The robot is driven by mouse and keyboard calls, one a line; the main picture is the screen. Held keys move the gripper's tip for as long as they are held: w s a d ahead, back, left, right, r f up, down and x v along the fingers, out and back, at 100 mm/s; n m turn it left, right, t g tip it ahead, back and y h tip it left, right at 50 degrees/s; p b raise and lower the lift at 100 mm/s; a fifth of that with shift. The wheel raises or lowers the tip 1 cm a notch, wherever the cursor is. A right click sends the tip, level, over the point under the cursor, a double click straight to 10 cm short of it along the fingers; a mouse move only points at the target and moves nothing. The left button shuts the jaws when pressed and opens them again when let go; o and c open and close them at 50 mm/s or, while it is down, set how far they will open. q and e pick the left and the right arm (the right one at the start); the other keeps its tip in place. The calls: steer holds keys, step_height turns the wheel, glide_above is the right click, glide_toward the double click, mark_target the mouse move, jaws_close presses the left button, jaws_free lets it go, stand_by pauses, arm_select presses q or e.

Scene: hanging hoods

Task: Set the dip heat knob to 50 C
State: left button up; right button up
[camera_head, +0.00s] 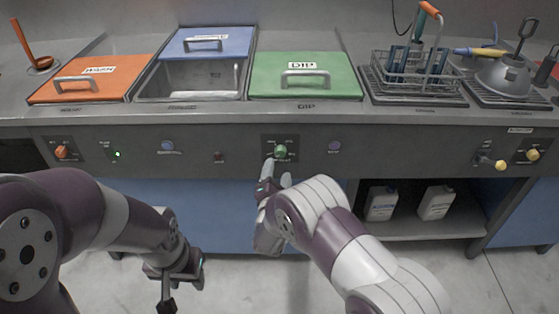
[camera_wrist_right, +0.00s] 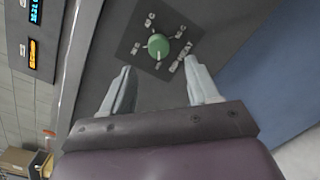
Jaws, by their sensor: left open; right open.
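The dip heat knob is a round green knob (camera_head: 281,151) on a dark plate in the front panel, below the green DIP lid (camera_head: 304,76). In the right wrist view the knob (camera_wrist_right: 158,45) has a pale pointer line and labelled marks around it, too blurred to read surely. My right gripper (camera_head: 276,172) is open just below and in front of the knob. In the wrist view its two fingers (camera_wrist_right: 155,88) stand apart, short of the knob, with nothing between them. My left gripper (camera_head: 167,298) hangs low at the left, away from the panel, open and empty.
An orange lid (camera_head: 92,78) and a blue lid (camera_head: 206,42) are on the counter. White bottles (camera_head: 381,203) stand on the shelf below.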

mark_target(279, 155)
steer(key=w+b, duration=0.1)
steer(key=w, duration=0.5)
steer(key=shift+d, duration=0.2)
steer(key=shift+w, duration=0.2)
steer(key=c, duration=1)
steer(key=shift+c, duration=0.2)
steer(key=shift+r+m, duration=0.1)
steer(key=shift+m, duration=0.2)
